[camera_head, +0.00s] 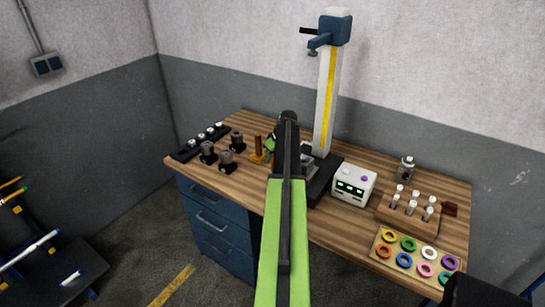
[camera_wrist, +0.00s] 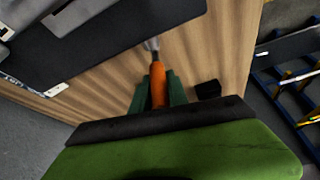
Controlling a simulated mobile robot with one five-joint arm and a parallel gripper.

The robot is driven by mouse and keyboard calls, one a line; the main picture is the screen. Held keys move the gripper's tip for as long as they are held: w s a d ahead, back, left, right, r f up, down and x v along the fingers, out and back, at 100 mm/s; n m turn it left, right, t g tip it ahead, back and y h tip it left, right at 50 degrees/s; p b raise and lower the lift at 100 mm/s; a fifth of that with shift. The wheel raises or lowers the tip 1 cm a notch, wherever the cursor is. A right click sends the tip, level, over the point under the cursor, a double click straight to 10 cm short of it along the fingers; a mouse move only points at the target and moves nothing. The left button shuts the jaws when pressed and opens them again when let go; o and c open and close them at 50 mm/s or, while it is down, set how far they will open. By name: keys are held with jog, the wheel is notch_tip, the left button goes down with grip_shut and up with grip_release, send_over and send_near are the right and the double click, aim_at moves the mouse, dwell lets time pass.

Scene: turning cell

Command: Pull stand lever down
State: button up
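The stand (camera_head: 327,100) is a tall white column with a yellow stripe on a black base at the back of the bench. Its blue head (camera_head: 334,29) is at the top, and a short black lever (camera_head: 309,30) sticks out to the left. My gripper (camera_wrist: 158,90) has green fingers closed around an orange-handled tool (camera_wrist: 158,82) with a metal end, above the bench top. In the head view my arm hides most of the gripper, which is low and left of the column, well below the lever. The black base (camera_wrist: 120,35) also shows in the wrist view.
Several dark holders (camera_head: 226,160) and a black rack (camera_head: 200,142) stand at the left, near a brass-coloured post (camera_head: 258,150). A white box with displays (camera_head: 353,184), a wooden vial rack (camera_head: 405,212) and a tray of coloured rings (camera_head: 380,258) are at the right. Space around the lever is clear.

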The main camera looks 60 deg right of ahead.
grip_shut()
dwell(0.9)
